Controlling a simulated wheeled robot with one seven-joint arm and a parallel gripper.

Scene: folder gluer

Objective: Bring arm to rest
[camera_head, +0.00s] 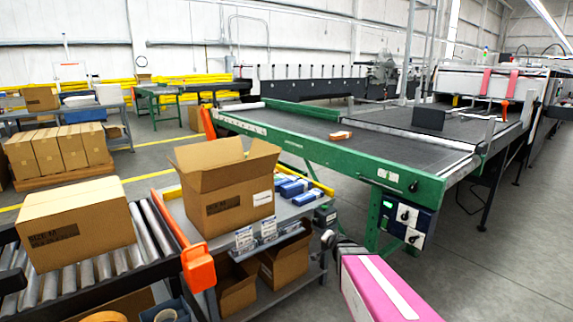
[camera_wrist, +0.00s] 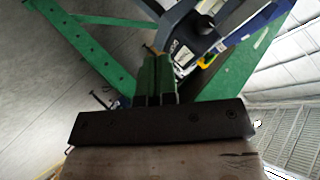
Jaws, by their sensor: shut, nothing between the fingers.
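My gripper (camera_wrist: 157,75) shows in the wrist view, its two narrow fingers together at the middle, above a wide black bar. It is shut with nothing between the fingers. Green and dark blue machine parts fill the view beyond the fingers, and I cannot tell how far they are from the tips.
A green-framed conveyor (camera_head: 305,146) stands at the centre right, with a control box (camera_head: 405,219) on its near leg. An open carton (camera_head: 226,190) stands on a grey cart. A closed carton (camera_head: 75,222) sits on rollers (camera_head: 148,235) at the left. Floor (camera_head: 500,240) is clear at the right.

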